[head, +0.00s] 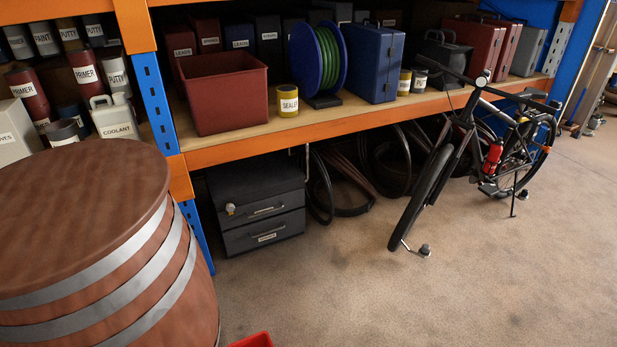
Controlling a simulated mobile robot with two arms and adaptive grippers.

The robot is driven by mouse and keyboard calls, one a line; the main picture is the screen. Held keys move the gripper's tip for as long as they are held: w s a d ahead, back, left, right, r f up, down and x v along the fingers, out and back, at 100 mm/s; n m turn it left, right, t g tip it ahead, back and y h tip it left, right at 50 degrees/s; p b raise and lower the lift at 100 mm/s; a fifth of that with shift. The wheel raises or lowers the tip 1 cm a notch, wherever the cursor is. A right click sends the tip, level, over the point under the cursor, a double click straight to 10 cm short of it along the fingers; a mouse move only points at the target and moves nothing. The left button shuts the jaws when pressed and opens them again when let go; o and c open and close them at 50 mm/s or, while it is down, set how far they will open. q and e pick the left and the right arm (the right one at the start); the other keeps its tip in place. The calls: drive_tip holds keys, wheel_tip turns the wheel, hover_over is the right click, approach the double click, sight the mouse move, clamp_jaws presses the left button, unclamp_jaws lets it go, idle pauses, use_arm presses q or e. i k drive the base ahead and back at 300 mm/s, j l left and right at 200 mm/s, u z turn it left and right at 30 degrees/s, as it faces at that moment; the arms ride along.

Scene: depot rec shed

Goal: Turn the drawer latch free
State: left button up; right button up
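A dark grey two-drawer cabinet (258,200) stands on the floor under the orange shelf, just right of the blue post. Its upper drawer has a bar handle (267,210), and its lower drawer has a handle with a white label below it. A small pale, round-ended piece (231,209) sits at the left of the upper drawer front and looks like the latch. Its exact turn is too small to tell. Both drawers look closed. Neither of my grippers is in view.
A large wooden barrel (84,235) fills the left foreground, and a red object's edge (252,341) shows at the bottom. A bicycle (470,150) stands at the right. Hoses (345,180) hang beside the cabinet. The floor in front of the cabinet is clear.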

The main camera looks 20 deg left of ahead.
sight(230, 207)
drive_tip(key=i+l, duration=0.15)
drive_tip(key=i, duration=0.35)
drive_tip(key=i+l+z, duration=0.1)
drive_tip(key=i, duration=0.4)
